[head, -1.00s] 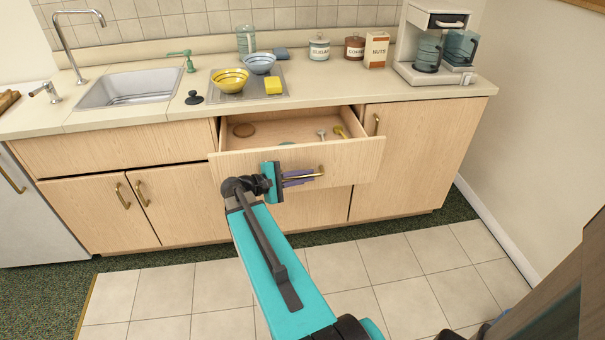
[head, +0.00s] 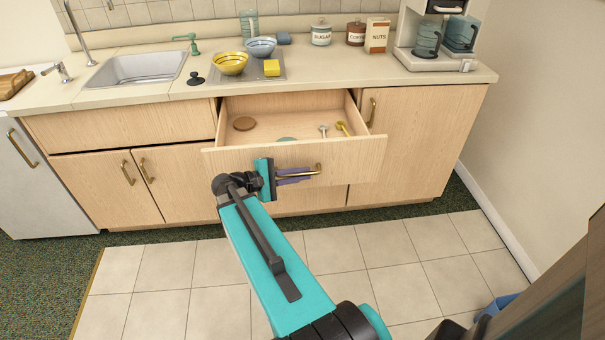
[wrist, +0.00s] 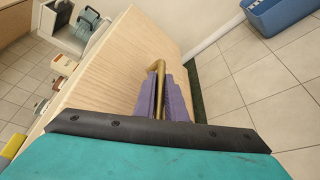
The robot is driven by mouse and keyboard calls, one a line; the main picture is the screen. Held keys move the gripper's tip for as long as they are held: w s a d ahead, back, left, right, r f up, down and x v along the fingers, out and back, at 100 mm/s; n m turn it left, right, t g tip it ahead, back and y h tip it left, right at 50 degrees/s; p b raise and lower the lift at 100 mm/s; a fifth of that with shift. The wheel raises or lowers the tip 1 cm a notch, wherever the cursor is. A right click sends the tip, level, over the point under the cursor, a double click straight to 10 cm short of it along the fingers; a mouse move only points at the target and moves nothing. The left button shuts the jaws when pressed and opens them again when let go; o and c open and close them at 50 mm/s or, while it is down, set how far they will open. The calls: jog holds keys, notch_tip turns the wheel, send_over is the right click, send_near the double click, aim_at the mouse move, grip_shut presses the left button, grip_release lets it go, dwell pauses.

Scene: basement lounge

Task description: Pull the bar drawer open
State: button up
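The bar drawer (head: 350,158) is pulled well out of the light wood counter, and its inside shows. A round brown item, a green item and two small utensils, one yellow, lie in it. Its brass handle (head: 318,170) is on the front face. My gripper (head: 296,176) is at that handle, its purple fingers on either side of the bar. In the wrist view the fingers (wrist: 162,103) close around the brass handle (wrist: 158,72). The part of the handle between the fingers is partly hidden.
The counter above holds a sink (head: 137,68), a yellow bowl (head: 230,64), a blue bowl (head: 261,47), canisters and a coffee maker (head: 437,38). A wall stands at the right. Tiled floor (head: 400,250) lies in front. A blue bin (wrist: 283,15) stands on it.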

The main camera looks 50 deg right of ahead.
jog(key=shift+o, duration=0.9)
jog(key=shift+w+a+f, duration=0.1)
jog(key=shift+w+a, duration=0.1)
jog(key=shift+w, duration=0.25)
jog(key=shift+s, duration=0.1)
jog(key=v, duration=1.3)
jog(key=shift+a+b, duration=0.4)
